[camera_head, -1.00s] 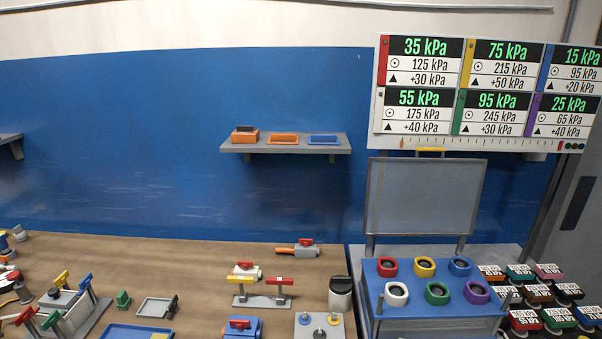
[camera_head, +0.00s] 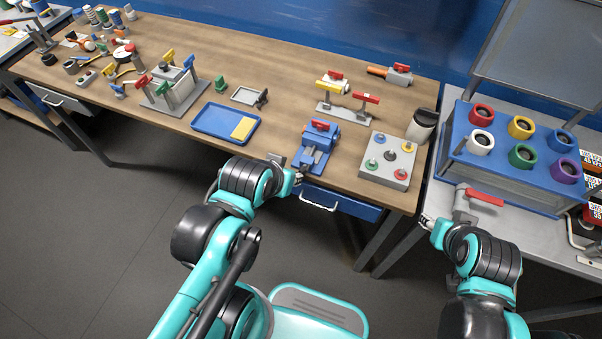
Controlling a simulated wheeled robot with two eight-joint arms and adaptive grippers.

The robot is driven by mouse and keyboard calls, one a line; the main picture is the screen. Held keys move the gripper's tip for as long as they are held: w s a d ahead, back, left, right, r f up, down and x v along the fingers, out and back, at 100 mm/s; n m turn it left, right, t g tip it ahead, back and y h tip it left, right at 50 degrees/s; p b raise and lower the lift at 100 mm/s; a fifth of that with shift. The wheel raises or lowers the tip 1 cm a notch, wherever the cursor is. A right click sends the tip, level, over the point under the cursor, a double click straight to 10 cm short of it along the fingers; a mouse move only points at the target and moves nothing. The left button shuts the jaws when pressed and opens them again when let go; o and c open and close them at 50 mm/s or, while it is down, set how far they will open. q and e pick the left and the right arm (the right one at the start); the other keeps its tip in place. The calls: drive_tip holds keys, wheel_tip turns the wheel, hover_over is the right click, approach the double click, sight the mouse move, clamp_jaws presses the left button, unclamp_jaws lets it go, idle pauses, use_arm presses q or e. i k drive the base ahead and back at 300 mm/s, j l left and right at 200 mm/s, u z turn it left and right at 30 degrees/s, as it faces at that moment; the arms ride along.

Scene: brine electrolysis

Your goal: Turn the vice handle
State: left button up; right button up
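A blue vice (camera_head: 314,150) with a red handle (camera_head: 320,125) on top stands near the front edge of the wooden workbench. My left gripper (camera_head: 298,178) is at the bench's front edge, just in front of and slightly left of the vice, apart from the red handle. It is small and partly hidden by its own wrist, so its finger opening is unclear. My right gripper (camera_head: 425,221) is low at the right, in front of the gap between the two tables, far from the vice. Its fingers are too small to read.
Right of the vice is a grey plate (camera_head: 388,163) with coloured knobs; left is a blue tray (camera_head: 226,123). Behind stand a stand with red and yellow handles (camera_head: 345,101) and a dark-topped canister (camera_head: 422,125). A drawer (camera_head: 340,203) is under the bench edge. A red-handled valve (camera_head: 480,200) is near my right arm.

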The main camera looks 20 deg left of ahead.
sight(304, 168)
drive_tip(key=k+j, duration=1)
drive_tip(key=j+z, duration=0.05)
